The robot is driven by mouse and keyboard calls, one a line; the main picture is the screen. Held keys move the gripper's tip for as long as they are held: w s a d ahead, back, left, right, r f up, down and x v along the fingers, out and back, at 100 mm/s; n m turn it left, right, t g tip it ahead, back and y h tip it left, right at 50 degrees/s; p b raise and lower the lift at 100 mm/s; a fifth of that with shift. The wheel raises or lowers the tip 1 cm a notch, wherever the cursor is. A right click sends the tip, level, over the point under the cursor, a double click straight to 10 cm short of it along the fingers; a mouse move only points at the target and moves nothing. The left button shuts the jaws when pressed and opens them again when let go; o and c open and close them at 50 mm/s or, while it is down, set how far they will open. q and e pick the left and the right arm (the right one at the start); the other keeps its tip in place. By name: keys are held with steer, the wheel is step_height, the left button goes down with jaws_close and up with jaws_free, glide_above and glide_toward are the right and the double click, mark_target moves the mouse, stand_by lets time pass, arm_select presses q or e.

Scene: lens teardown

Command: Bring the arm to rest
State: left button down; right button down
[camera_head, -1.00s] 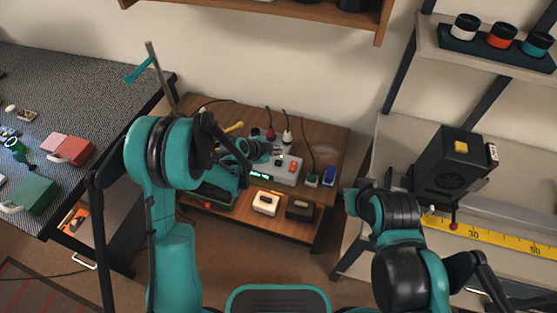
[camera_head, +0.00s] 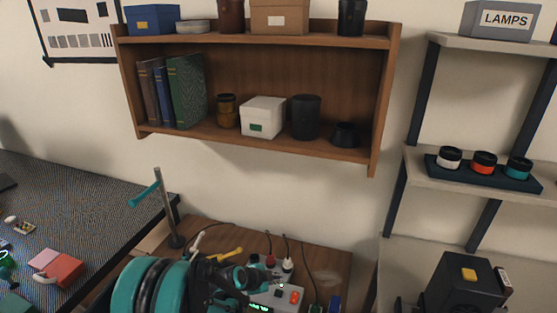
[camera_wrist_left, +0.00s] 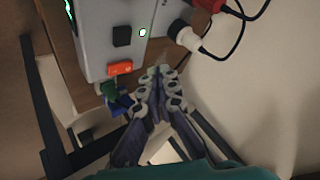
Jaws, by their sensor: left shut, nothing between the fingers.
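My left arm (camera_head: 150,288) comes in at the bottom of the head view, teal and black. Its gripper (camera_head: 256,279) is over the low wooden table, close to a grey box (camera_head: 278,297) with an orange-red switch and a green display. In the left wrist view the left gripper's fingers (camera_wrist_left: 159,76) are together and empty. They point toward the edge of the grey box (camera_wrist_left: 97,40), beside its orange switch (camera_wrist_left: 119,68). I cannot tell whether they touch it. My right gripper is out of view.
Red and white plugs with dark cables (camera_head: 287,264) stand behind the grey box. A metal post (camera_head: 168,210) rises at the table's left. A wooden wall shelf (camera_head: 255,143) hangs above. A black device (camera_head: 465,285) stands on the right rack. A dark textured workbench (camera_head: 75,205) is left.

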arm_select(q)
steer(key=s+a+r+n+y, duration=0.2)
steer(key=s+a+r+n, duration=0.25)
steer(key=r, duration=0.25)
steer(key=s+a+r+n+y, duration=0.1)
steer(key=s+a+r+n, duration=0.25)
steer(key=s+r, duration=0.3)
steer(key=s+a+r+n+y, duration=0.1)
steer(key=s+a+n, duration=0.3)
steer(key=s, duration=0.4)
steer(key=s+a+r+n+y, duration=0.2)
steer(key=s+a+n, duration=0.3)
steer(key=s, duration=0.3)
steer(key=shift+s+r, duration=0.3)
steer(key=shift+r, duration=0.1)
stand_by(0.3)
